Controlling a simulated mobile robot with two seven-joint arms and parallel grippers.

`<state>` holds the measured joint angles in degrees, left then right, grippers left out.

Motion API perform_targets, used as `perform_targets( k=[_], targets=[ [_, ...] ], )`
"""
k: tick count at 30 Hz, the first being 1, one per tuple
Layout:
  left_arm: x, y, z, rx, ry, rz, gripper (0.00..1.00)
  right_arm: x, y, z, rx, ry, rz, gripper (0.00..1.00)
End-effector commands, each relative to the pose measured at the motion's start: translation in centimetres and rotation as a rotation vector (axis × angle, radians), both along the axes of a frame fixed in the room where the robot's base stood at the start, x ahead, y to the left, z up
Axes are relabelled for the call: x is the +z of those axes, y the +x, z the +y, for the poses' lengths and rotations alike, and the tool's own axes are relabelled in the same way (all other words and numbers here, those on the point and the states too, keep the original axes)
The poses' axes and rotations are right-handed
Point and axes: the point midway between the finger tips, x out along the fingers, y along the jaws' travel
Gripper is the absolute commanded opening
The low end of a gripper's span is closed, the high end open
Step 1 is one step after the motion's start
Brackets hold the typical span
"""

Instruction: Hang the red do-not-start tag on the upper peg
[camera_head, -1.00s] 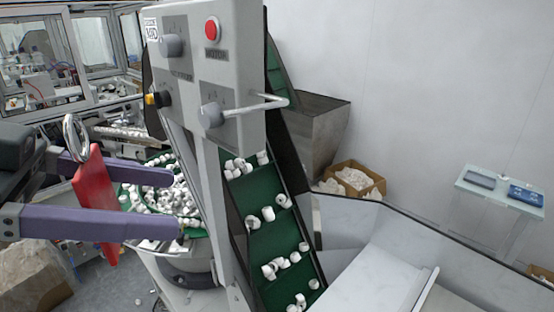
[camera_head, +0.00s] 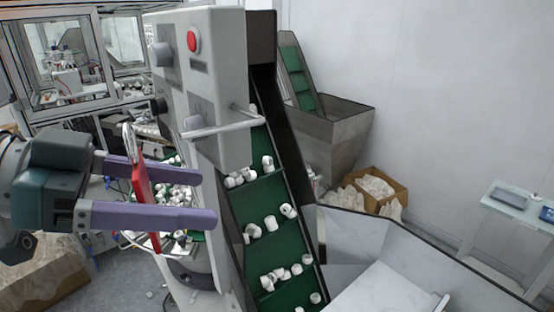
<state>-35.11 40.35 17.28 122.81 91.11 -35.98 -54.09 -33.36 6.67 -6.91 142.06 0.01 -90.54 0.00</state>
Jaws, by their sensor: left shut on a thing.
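The red tag (camera_head: 141,195) hangs upright between the purple fingers of my left gripper (camera_head: 208,197), seen nearly edge-on. A metal ring (camera_head: 128,146) rises from its top. The gripper is shut on the tag, left of and below the grey control panel (camera_head: 215,85). A pale metal rod (camera_head: 228,127) sticks out to the right from the panel's lower part, with a shorter piece beside it. I cannot tell whether this is the upper peg; no second separate peg is clear. The ring is apart from the rod. My right gripper is not in view.
The panel carries a red button (camera_head: 193,41) and grey knobs (camera_head: 161,55). A green conveyor (camera_head: 272,225) with white caps runs beside it. A bowl of caps lies behind the fingers. A grey hopper (camera_head: 335,135) and a cardboard box (camera_head: 380,188) stand behind, right.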

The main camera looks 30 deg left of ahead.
Motion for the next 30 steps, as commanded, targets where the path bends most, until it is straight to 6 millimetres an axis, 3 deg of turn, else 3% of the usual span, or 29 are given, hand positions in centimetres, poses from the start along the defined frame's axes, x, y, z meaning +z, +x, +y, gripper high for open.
perform_targets(
  k=[23,30],
  targets=[
    [-0.3,4.8,-2.0,0.001,0.001,-0.001,0.26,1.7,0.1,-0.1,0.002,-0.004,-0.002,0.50],
    [-1.3,5.8,-2.4,-0.001,0.001,-0.001,0.26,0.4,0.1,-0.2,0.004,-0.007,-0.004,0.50]
  ],
)
